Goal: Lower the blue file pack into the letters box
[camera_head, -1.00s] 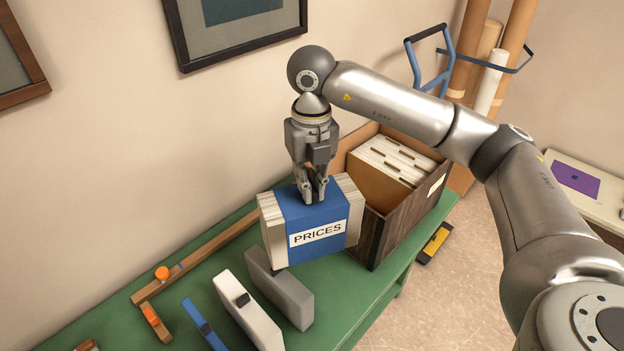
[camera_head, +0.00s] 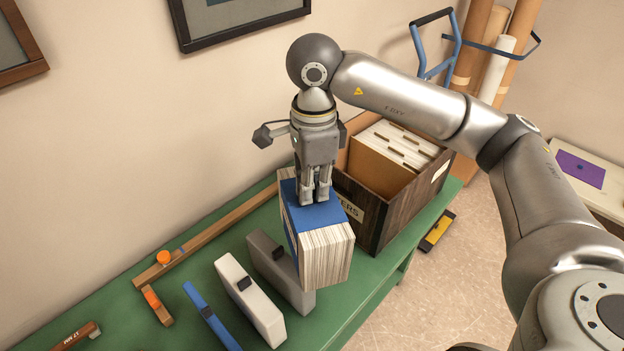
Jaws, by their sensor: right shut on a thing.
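The blue file pack (camera_head: 319,216) is a thick bundle of papers in a blue wrap. My right gripper (camera_head: 313,200) is shut on its top edge and holds it upright over the green table, paper end towards me. The letters box (camera_head: 402,205) is a dark wooden box just behind and to the right of the pack. Its front label (camera_head: 348,208) shows "ERS"; the rest is hidden by the pack and gripper. Tan dividers and papers (camera_head: 395,152) fill its visible far part; its near inside shows empty. My left gripper is not in view.
A wall frame (camera_head: 240,20) hangs behind the arm.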

